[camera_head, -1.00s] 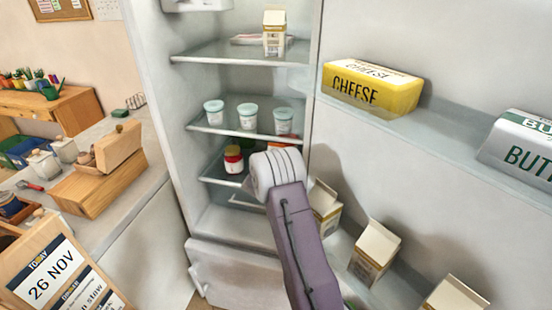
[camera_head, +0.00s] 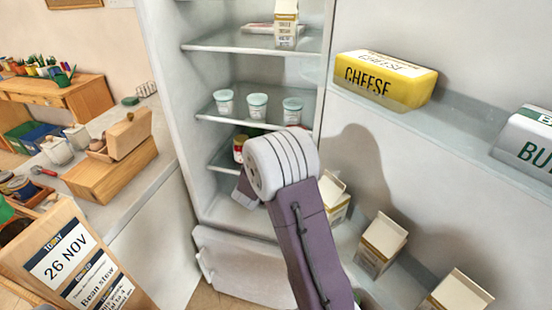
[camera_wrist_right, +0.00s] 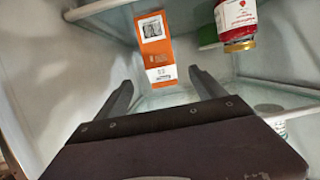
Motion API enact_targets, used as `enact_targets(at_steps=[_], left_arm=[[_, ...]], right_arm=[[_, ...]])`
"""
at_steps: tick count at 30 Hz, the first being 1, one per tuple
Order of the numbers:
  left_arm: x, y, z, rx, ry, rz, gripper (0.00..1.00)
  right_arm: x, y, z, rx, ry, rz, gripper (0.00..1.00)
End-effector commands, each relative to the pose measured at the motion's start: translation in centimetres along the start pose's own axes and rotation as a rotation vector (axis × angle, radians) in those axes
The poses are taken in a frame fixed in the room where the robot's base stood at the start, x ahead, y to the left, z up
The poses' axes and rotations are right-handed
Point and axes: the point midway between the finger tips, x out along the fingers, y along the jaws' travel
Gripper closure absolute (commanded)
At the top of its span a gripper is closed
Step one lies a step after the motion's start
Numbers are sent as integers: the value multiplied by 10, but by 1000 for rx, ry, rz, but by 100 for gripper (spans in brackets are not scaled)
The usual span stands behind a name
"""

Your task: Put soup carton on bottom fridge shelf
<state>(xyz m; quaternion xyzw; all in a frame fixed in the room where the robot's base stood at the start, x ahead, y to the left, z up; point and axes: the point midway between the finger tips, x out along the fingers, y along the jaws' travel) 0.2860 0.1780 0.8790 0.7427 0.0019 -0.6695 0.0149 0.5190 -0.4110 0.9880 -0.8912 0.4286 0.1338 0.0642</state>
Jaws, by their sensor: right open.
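An orange carton (camera_wrist_right: 155,45) with a white label and a dark picture, which looks like the soup carton, shows in the right wrist view. It is just beyond my right gripper (camera_wrist_right: 160,78), whose two fingers are spread apart with nothing seen between them. I cannot tell exactly how the carton rests. In the head view my right arm reaches into the lower part of the fridge (camera_head: 215,205), and its wrist hides the carton and the fingers. My left gripper is not in view.
A red-and-white jar (camera_wrist_right: 238,22) is right of the carton; it also shows in the head view (camera_head: 239,148). Tubs (camera_head: 257,106) stand on the shelf above. A cheese box (camera_head: 385,80) and several cartons (camera_head: 381,243) sit in the door racks. A lower drawer or panel (camera_head: 243,265) juts out.

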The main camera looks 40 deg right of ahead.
Motion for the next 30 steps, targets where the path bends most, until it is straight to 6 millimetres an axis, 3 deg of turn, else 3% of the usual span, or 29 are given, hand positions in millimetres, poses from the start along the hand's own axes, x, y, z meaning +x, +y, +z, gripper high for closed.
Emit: enact_targets(at_steps=[8,11,14,15,17,19,22,24,26,30], left_arm=[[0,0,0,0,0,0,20],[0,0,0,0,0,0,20],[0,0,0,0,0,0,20],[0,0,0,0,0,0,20],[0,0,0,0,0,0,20],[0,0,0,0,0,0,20],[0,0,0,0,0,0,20],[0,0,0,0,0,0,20],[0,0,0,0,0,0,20],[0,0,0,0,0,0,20]], right_arm=[[-3,0,0,0,0,0,20],[-12,-16,9,-6,-49,-76,20],[-56,-62,47,-64,-247,-316,20],[-87,-76,72,-115,-363,-423,20],[-139,-80,111,-217,-548,-548,20],[-194,-60,150,-357,-746,-626,20],[-248,-13,184,-541,-952,-642,20],[-269,14,194,-632,-1038,-625,20],[-278,30,199,-679,-1079,-610,20],[-282,38,201,-705,-1101,-600,20]])
